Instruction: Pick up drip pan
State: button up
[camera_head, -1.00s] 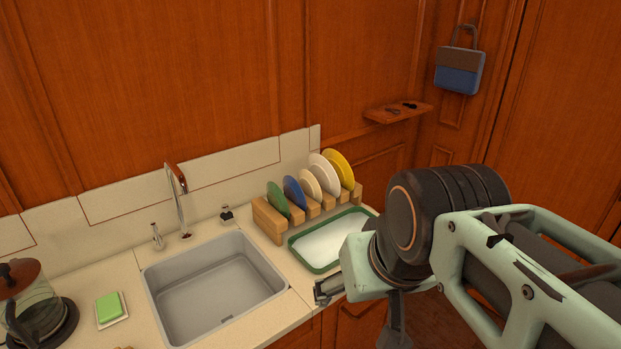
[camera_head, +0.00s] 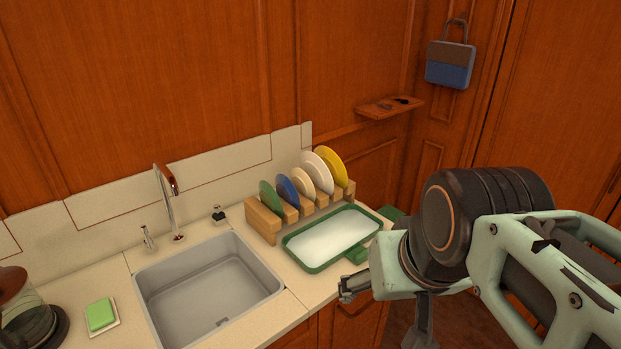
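The drip pan appears to be the shallow tray with a green rim (camera_head: 312,267) and a whitish inside. It lies on the counter in front of the wooden plate rack, right of the sink. Green parts stick out at its right end and front edge, partly behind my arm. My gripper (camera_head: 385,308) is at the counter's front edge, right of and nearer than the pan, apart from it. Its two dark fingers look spread, with nothing seen between them. The wrist hides part of the gripper.
The plate rack (camera_head: 265,222) holds several coloured plates behind the pan. The sink (camera_head: 208,290) with its faucet (camera_head: 168,200) is left of it. A green sponge (camera_head: 100,314) and a glass pot (camera_head: 25,318) stand farther left. A small wall shelf (camera_head: 390,107) and a hanging bag (camera_head: 450,64) are at upper right.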

aim_at(316, 246)
jog(key=i+l+u, duration=0.15)
jog(key=u, duration=0.3)
jog(key=l+u, duration=0.4)
jog(key=i+l+u, duration=0.15)
jog(key=l, duration=0.35)
jog(key=i+l+u, duration=0.1)
jog(key=l, duration=0.35)
jog(key=i+l+u, duration=0.15)
jog(key=l, duration=0.6)
jog(key=k+l, duration=0.15)
jog(key=l, duration=0.15)
jog(key=i+l, duration=0.2)
